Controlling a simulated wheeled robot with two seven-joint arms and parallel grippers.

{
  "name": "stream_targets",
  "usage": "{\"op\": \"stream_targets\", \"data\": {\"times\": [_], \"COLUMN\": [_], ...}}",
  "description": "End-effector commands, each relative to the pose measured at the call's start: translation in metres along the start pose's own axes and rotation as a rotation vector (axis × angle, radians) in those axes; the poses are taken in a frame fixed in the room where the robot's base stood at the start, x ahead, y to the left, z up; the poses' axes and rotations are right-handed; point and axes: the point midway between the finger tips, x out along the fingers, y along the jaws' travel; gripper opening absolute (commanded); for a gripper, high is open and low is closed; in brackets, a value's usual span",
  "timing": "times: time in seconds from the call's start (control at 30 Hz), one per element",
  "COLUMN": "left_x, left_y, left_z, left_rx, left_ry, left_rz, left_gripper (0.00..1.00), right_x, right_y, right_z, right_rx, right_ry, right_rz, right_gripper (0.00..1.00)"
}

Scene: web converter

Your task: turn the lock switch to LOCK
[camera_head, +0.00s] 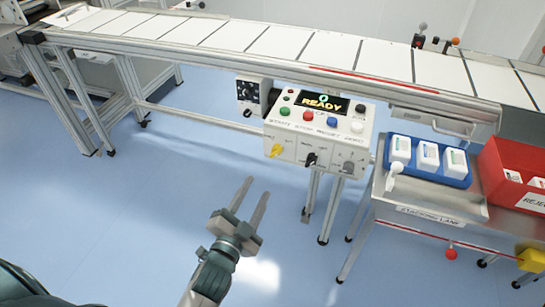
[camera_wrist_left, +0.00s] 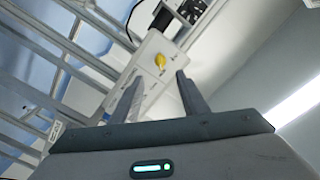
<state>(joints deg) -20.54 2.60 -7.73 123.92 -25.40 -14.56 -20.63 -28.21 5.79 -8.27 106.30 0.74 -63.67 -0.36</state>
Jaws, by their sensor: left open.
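The control box (camera_head: 318,130) hangs at the front of the conveyor, with a display reading READY and a row of coloured buttons. Its lower face carries a yellow switch (camera_head: 276,151), a black switch (camera_head: 311,159) and a grey switch (camera_head: 348,167). Their small labels are too blurred to tell which is the lock switch. My left gripper (camera_head: 257,187) is open and empty, below and left of the box, apart from it. In the left wrist view the yellow switch (camera_wrist_left: 160,60) shows just beyond and between the fingertips (camera_wrist_left: 158,78). My right gripper is out of view.
A small black-dial box (camera_head: 248,93) sits left of the control box. The conveyor (camera_head: 250,38) runs behind. At right are a blue tray (camera_head: 425,175) with white containers, a red bin (camera_head: 495,175) and the stacking-lane table (camera_head: 430,205). The floor in front is clear.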

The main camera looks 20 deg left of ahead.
Motion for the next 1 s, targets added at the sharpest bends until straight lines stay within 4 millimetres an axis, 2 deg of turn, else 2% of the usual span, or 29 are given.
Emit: {"op": "stream_targets", "data": {"times": [0.6,0.8,1.0], "left_x": [0.104,0.127,0.136], "left_y": [-0.001,0.000,0.000], "left_z": [-0.001,-0.001,0.000], "left_rx": [0.000,0.000,-0.001], "left_ry": [0.002,0.001,0.001], "left_rz": [-0.001,0.000,0.000], "left_gripper": [0.41,0.41,0.41], "right_x": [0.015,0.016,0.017], "right_y": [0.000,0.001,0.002], "right_z": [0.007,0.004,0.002], "right_rx": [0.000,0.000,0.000], "right_ry": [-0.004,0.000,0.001], "right_rz": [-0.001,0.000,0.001], "right_gripper": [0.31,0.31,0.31]}}
